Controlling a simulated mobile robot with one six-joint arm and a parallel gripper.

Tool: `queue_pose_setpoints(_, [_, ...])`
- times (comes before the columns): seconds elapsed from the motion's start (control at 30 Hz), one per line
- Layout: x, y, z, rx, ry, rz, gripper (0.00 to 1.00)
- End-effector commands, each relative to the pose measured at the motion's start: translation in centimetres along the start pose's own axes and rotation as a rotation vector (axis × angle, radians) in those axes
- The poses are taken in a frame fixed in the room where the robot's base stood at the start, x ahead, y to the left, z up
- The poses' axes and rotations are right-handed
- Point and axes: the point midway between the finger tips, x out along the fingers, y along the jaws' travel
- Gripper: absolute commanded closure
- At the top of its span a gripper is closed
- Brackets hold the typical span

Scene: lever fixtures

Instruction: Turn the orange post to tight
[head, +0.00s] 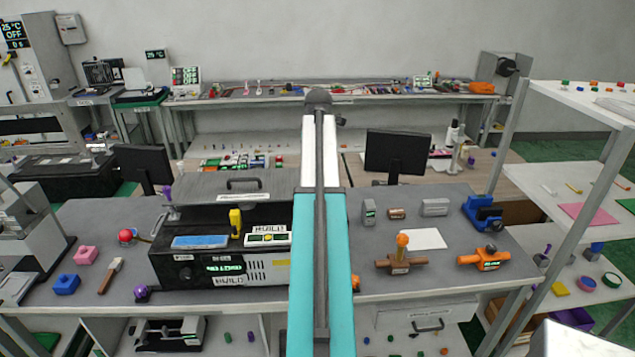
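An upright orange post (402,243) with a rounded top stands on a brown cross-shaped base (399,263) on the grey bench, right of my arm. The base carries a small label that is too small to read. Right of it is an orange fixture (482,258) with a dark knob and a small lit green display; its text is not clear. My teal and white arm rises through the middle of the head view. My gripper is not seen in this view, so its distance from the post cannot be told.
The grey bench (370,291) has a white sheet (423,239) behind the post and a blue vise-like device (483,213) at the back right. A black machine (220,250) stands left of my arm. A shelf rack (505,150) borders the bench on the right.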

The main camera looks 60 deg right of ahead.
Motion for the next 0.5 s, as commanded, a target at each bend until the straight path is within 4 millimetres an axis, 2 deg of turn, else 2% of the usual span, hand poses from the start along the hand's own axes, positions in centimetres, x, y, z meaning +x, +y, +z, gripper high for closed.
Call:
queue_pose_setpoints(0.43, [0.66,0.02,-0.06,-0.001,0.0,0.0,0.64])
queue_pose_setpoints(0.47, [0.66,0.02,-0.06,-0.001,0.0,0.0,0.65])
queue_pose_setpoints(0.5, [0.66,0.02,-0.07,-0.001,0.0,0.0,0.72])
